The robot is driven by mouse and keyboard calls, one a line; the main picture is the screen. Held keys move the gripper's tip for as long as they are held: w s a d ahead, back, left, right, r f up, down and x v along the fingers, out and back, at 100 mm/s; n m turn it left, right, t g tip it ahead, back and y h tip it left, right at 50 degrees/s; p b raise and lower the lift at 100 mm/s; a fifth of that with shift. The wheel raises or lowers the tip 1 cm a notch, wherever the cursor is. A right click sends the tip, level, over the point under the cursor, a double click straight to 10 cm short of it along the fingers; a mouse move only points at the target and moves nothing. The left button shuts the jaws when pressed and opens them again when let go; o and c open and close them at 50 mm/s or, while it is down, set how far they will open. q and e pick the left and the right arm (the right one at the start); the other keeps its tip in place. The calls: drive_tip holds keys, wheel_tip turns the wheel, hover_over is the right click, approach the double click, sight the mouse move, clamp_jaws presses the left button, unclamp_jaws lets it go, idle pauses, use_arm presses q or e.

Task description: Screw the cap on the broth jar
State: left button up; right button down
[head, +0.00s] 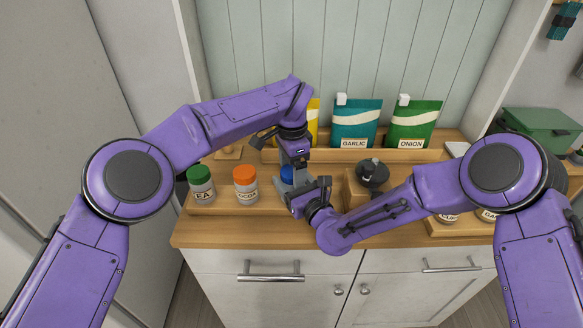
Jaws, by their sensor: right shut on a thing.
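A blue cap (287,174) shows between my two grippers, in line with the other jars; the jar under it is mostly hidden by them. My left gripper (299,168) points down right at the blue cap, and its fingertips are too covered to tell whether they are open or shut. My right gripper (288,190) reaches in from the right, low at the jar's front, and is shut on the jar. How the cap sits on the jar cannot be made out.
A green-capped jar (201,185) and an orange-capped jar (245,185) stand to the left on the wooden counter. A dark round object (372,174) sits on a wooden block at right. Teal garlic (355,122) and green onion (413,124) pouches stand behind.

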use_arm(q)
drive_tip(key=shift+r, duration=2.25)
use_arm(e)
drive_tip(key=shift+f, duration=0.15)
use_arm(q)
drive_tip(key=shift+o, duration=1.4)
wheel_tip(320, 180, up, 8)
drive_tip(key=shift+f, duration=0.25)
use_arm(e)
drive_tip(key=shift+c, duration=1.7)
unclamp_jaws()
drive_tip(key=shift+o, duration=1.3)
